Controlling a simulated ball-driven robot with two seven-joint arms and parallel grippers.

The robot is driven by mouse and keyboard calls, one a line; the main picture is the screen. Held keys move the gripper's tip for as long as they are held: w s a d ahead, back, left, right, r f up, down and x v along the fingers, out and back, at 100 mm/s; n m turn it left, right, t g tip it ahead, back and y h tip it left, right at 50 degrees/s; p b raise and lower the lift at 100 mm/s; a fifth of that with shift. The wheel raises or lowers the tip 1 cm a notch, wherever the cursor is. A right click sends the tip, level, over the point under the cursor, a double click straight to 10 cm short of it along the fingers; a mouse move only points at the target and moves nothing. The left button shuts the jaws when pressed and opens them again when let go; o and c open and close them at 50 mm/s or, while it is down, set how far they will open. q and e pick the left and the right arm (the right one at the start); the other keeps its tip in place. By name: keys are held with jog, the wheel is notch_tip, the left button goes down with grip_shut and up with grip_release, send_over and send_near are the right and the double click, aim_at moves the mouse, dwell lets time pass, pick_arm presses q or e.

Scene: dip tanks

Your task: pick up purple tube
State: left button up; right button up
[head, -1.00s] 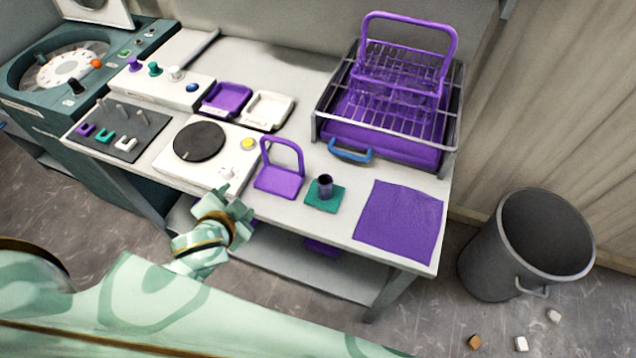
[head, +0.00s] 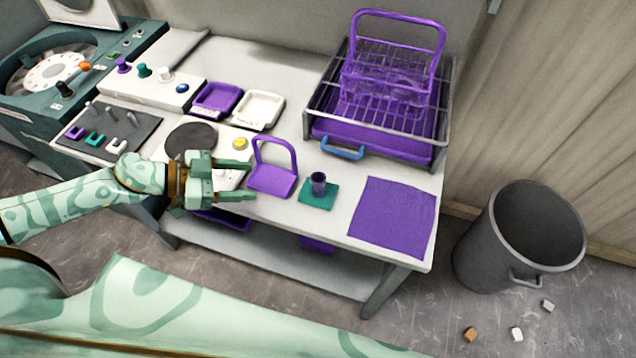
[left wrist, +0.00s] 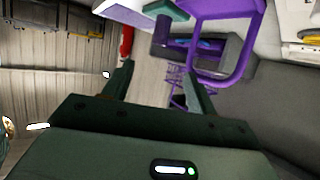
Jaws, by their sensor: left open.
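The small dark purple tube (head: 318,184) stands upright on a teal square base (head: 326,197) near the table's front edge. My left gripper (head: 251,180) is open and empty, its fingers pointing right towards the tube. A purple plate with an upright handle loop (head: 271,181) lies between the fingertips and the tube. In the left wrist view the fingers (left wrist: 158,80) are spread. The purple loop (left wrist: 240,68) and the teal base (left wrist: 168,10) show beyond them, with the tube (left wrist: 161,28) apparently beside the base. My right gripper is not in view.
A purple mat (head: 393,217) lies right of the tube. Behind stands a wire rack (head: 447,125) with a purple tray and basket. A white unit with a dark disc (head: 190,138) lies partly behind my left gripper. A grey bin (head: 484,250) stands on the floor right.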

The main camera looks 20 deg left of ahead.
aim_at(318, 185)
pick_arm(q)
jog(key=b+x, duration=0.1)
jog(key=x, duration=1.4)
jog(key=shift+w+d+r, duration=0.1)
jog(key=shift+d, duration=0.1)
jog(key=c, duration=1.1)
